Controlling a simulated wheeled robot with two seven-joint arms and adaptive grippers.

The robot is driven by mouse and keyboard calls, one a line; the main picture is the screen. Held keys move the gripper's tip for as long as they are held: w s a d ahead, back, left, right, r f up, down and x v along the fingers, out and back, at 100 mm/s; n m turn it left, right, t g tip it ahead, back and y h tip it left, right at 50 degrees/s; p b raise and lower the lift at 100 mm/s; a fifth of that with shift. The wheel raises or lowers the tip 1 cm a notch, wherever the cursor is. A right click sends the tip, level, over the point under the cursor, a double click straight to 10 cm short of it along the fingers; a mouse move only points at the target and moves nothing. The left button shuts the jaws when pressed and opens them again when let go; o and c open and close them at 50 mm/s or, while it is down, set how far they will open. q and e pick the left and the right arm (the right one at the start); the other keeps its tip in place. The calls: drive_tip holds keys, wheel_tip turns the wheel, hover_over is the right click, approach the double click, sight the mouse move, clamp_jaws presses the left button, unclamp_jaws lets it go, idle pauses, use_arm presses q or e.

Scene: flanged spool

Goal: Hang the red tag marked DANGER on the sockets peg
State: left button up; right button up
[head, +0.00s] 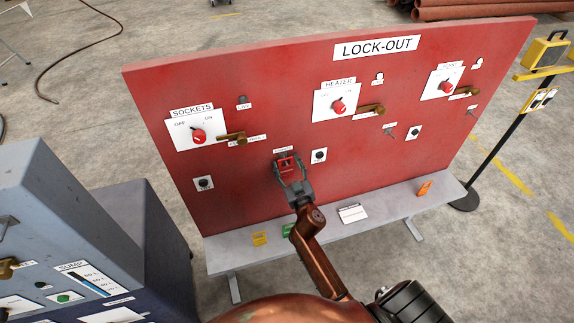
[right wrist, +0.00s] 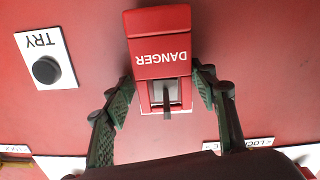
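The red DANGER tag (right wrist: 160,62) is close to the red board, in front of the peg (right wrist: 167,98) in the sockets section. In the right wrist view, which is upside down, the dark peg shows in the tag's window and seems to pass through it. The tag also shows in the head view (head: 288,170), below a small label too small to read surely. My left gripper is not in view.
The red LOCK-OUT board (head: 240,85) carries the SOCKETS switch (head: 198,136), brass handles and TRY buttons. A grey shelf (head: 385,208) below holds yellow, green, white and orange items. A grey cabinet (head: 60,215) stands left; a yellow-topped stand (head: 500,130) is at right.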

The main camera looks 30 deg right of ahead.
drive_tip(key=shift+o, duration=0.9)
drive_tip(key=shift+s, duration=0.1)
drive_tip(key=v, duration=1.2)
wheel_tip(320, 180, down, 19)
drive_tip(key=a+g+y, duration=0.2)
drive_tip(key=g, duration=0.1)
drive_tip(key=s+a+f+n+g+y+b, duration=0.1)
drive_tip(key=s+f+g, duration=0.1)
drive_tip(key=s+f, duration=0.65)
drive_tip(key=s+a+f+g, duration=0.1)
drive_tip(key=s+f+g, duration=0.2)
drive_tip(key=f, duration=1)
drive_tip(key=s+f+n+g+y+b, duration=0.15)
drive_tip(key=s+f, duration=0.35)
drive_tip(key=f, duration=0.6)
drive_tip(key=s+f+g, duration=0.2)
drive_tip(key=s+f, duration=0.3)
drive_tip(key=s, duration=0.5)
drive_tip(key=s+d+f+g, duration=0.1)
drive_tip(key=s+f+g, duration=0.1)
drive_tip(key=s+f, duration=0.4)
drive_tip(key=s+f+g, duration=0.3)
drive_tip(key=s+f, duration=0.3)
drive_tip(key=s, duration=0.9)
drive_tip(key=shift+s+d+m, duration=0.3)
drive_tip(key=shift+d+m, duration=0.05)
drive_tip(key=shift+d, duration=0.05)
